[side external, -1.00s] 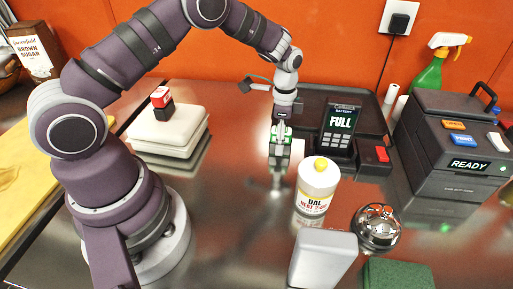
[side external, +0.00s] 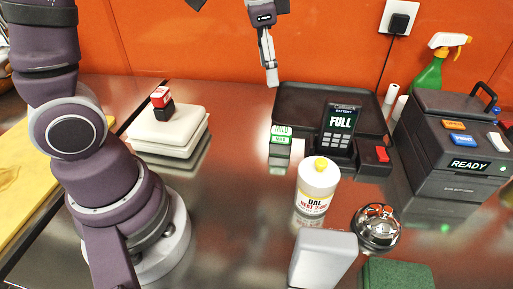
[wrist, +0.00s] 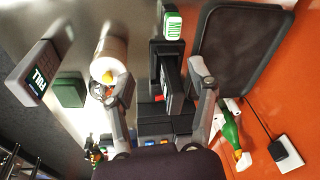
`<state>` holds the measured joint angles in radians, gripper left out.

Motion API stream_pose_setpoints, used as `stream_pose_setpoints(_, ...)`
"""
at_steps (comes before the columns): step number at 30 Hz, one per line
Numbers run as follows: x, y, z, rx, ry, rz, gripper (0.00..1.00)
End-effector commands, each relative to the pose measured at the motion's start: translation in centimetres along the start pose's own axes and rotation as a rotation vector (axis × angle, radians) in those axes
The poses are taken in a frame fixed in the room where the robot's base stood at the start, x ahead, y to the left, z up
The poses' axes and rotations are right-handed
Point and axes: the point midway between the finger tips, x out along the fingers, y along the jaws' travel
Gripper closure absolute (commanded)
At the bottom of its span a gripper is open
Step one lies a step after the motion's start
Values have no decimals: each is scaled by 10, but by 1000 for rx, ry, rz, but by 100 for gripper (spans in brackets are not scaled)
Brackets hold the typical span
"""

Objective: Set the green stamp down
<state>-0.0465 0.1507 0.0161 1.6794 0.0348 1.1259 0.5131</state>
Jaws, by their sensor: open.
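The green stamp (side external: 280,140), a small block with a green and white label, stands on the steel counter at the front left edge of the black tray (side external: 300,97). It also shows near the top of the wrist view (wrist: 173,26). My gripper (side external: 271,80) hangs in the air above and behind the stamp, clear of it. In the wrist view my gripper (wrist: 160,84) has its two fingers spread wide with nothing held between them.
A keypad device reading FULL (side external: 340,128) stands right of the stamp. A dal bottle (side external: 317,188), a steel bell (side external: 377,228) and a grey box (side external: 322,262) stand in front. A red stamp (side external: 161,97) sits on a white stack (side external: 168,130) at left. A READY machine (side external: 455,150) stands right.

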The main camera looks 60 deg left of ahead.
Motion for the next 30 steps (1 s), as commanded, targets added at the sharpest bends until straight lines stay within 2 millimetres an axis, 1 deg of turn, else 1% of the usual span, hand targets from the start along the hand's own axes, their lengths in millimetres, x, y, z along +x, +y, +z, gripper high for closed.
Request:
stream_pose_setpoints(1, -15, 10, 12, -66, 48, -23, 43)
stream_pose_setpoints(4, -30, 31, 40, -216, 140, -55, 43)
stream_pose_setpoints(7, -32, 47, 64, -344, 220, -71, 43)
stream_pose_setpoints(9, -29, 54, 76, -411, 260, -75, 43)
stream_pose_setpoints(11, -27, 58, 83, -448, 283, -76, 43)
stream_pose_setpoints(15, -24, 61, 89, -483, 301, -75, 43)
stream_pose_setpoints(30, -24, 61, 88, -481, 300, -75, 43)
